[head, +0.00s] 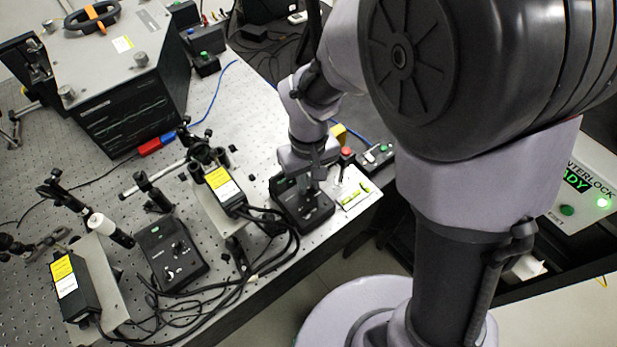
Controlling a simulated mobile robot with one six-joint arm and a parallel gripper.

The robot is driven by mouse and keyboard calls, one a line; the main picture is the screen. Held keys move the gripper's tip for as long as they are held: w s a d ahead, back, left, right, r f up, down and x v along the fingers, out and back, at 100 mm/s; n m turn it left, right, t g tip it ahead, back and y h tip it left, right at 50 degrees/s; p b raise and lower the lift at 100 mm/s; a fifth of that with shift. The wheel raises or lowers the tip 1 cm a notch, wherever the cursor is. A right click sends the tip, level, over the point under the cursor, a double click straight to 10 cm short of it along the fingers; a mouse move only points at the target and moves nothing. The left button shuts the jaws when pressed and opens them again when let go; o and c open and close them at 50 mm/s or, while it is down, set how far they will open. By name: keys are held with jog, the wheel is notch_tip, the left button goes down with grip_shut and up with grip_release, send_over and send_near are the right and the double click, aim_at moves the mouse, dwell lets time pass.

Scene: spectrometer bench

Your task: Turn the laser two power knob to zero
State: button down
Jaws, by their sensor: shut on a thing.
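A black control box (290,212) stands near the front edge of the optical bench, right of centre. My gripper (313,182) points down onto its top panel and is shut on a knob there. The knob is mostly hidden by the fingers, and its setting cannot be read. The labels are too small to tell which box is laser two.
Yellow-labelled laser heads (222,186) (68,277) on mounts stand beside the boxes, with loose black cables (215,300) between them. A red button (346,153) and a white card with a yellow-green level (352,198) are close right of my gripper. A large spectrometer (125,105) stands behind.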

aim_at(310, 186)
dwell(0.4)
jog(key=c, duration=1.3)
grip_release()
jog(key=shift+c, duration=0.2)
notch_tip(310, 186, up, 18)
jog(key=p, duration=0.6)
jog(key=shift+f+p, duration=0.25)
jog(key=shift+p, duration=0.1)
jog(key=shift+d, duration=0.1)
jog(key=s+d+m+t+y+b, duration=0.2)
jog(key=s+d+m+t+b, duration=0.3)
jog(key=s, duration=0.7)
jog(key=d+m+b, duration=0.2)
jog(key=m+b, duration=0.1)
jog(key=shift+d+f+m+t+b, duration=0.15)
jog(key=shift+f+m+t+b, duration=0.15)
jog(key=shift+t+b, duration=0.1)
